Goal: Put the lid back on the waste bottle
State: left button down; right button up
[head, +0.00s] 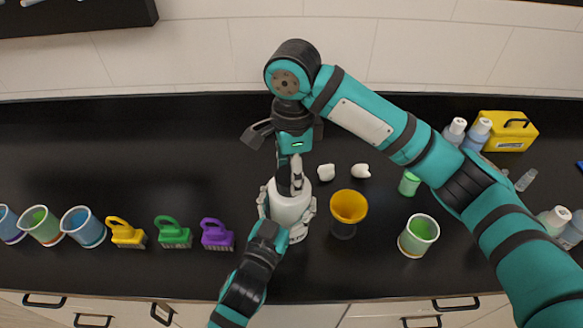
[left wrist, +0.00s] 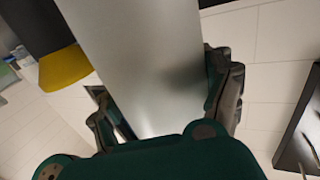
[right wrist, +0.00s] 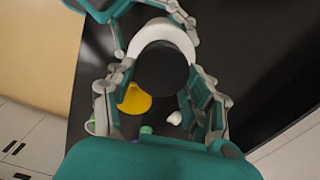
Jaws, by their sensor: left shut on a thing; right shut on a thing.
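The waste bottle (head: 290,206) is a large white bottle standing on the dark counter, front of centre. My left gripper (head: 288,215) is shut around its body; the pale bottle wall (left wrist: 145,65) fills the space between the fingers in the left wrist view. The black lid (right wrist: 162,70) is between the fingers of my right gripper (right wrist: 160,95), which is shut on it. In the head view my right gripper (head: 296,175) points down over the bottle top. The lid lines up roughly over the bottle, whose white rim shows behind it. I cannot tell whether they touch.
A yellow funnel (head: 348,207) stands close right of the bottle. Two white pieces (head: 326,172) (head: 360,171) lie behind it. A green-filled cup (head: 418,235) stands at right. Brushes (head: 217,235) and cups (head: 83,227) line the left front. The back left counter is clear.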

jog(key=shift+m, duration=0.7)
jog(key=o, duration=0.7)
jog(key=shift+r, duration=2.25)
